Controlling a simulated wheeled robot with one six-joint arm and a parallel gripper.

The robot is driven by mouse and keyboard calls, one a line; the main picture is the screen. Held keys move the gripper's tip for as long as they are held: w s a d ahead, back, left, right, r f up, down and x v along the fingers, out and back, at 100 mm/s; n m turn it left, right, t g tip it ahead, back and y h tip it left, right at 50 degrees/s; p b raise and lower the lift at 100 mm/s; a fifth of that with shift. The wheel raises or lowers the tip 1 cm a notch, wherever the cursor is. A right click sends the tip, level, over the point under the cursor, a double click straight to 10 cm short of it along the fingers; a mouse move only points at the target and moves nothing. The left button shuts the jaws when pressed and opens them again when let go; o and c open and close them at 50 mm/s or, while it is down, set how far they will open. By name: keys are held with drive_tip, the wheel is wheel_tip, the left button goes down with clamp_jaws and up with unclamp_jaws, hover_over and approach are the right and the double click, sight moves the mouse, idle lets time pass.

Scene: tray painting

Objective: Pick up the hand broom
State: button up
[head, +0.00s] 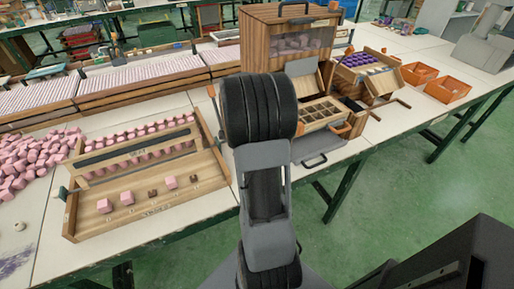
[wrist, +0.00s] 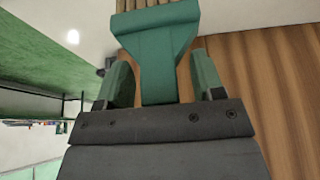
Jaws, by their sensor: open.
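The hand broom (wrist: 155,35) shows in the wrist view at top middle. It has a green, flared head with tan bristles (wrist: 150,5) at the top edge, and its narrower part runs down between my fingers. My gripper (wrist: 162,75) is open, with one green finger on each side of the broom and a visible gap on both sides. The lower end of the broom is hidden behind the dark gripper body. In the head view I see neither the broom nor my fingers; my arm covers the middle.
A wooden surface (wrist: 265,90) lies close on the right in the wrist view. The head view shows a wooden tray (head: 150,222) with pink cubes on the left, a wooden cabinet (head: 262,30) behind my arm, and orange bins (head: 447,90) at right. Green floor is open at lower right.

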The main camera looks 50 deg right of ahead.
drive_tip(key=shift+d+f, duration=0.15)
drive_tip(key=shift+f, duration=0.25)
drive_tip(key=shift+c, duration=0.4)
clamp_jaws()
